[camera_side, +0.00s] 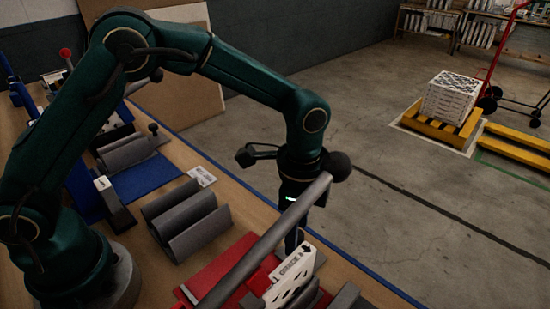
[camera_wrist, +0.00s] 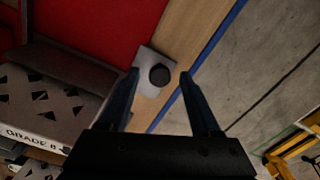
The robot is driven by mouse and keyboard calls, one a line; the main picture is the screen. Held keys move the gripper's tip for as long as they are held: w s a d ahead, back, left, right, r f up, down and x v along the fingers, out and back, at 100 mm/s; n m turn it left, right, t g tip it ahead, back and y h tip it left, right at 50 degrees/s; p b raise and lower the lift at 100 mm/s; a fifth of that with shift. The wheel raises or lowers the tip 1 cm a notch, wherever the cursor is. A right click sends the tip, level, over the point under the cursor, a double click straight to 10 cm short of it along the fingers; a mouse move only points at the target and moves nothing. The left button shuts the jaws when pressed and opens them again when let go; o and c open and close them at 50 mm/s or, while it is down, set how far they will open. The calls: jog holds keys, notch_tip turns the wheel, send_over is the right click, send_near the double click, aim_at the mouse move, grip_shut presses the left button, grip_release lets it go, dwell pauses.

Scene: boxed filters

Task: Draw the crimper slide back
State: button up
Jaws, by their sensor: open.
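My gripper (camera_side: 292,240) points down over the bench's right edge, beside the red mat. In the wrist view its two fingers (camera_wrist: 159,74) are apart, with nothing held between them. A dark round knob (camera_wrist: 159,76) on a light grey plate (camera_wrist: 145,57) shows between the fingertips; I cannot tell how far below them it is. A long grey bar (camera_side: 262,247) with a black ball end (camera_side: 338,165) crosses in front of my gripper in the side view, hiding part of it. Which part is the crimper slide is unclear.
A white filter marked GRADE 8 (camera_side: 294,272) stands by the red mat (camera_side: 215,272); its side shows in the wrist view (camera_wrist: 45,105). A grey ridged holder (camera_side: 185,220) and a blue mat (camera_side: 150,177) lie farther left.

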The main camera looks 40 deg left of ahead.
grip_shut()
dwell(1.4)
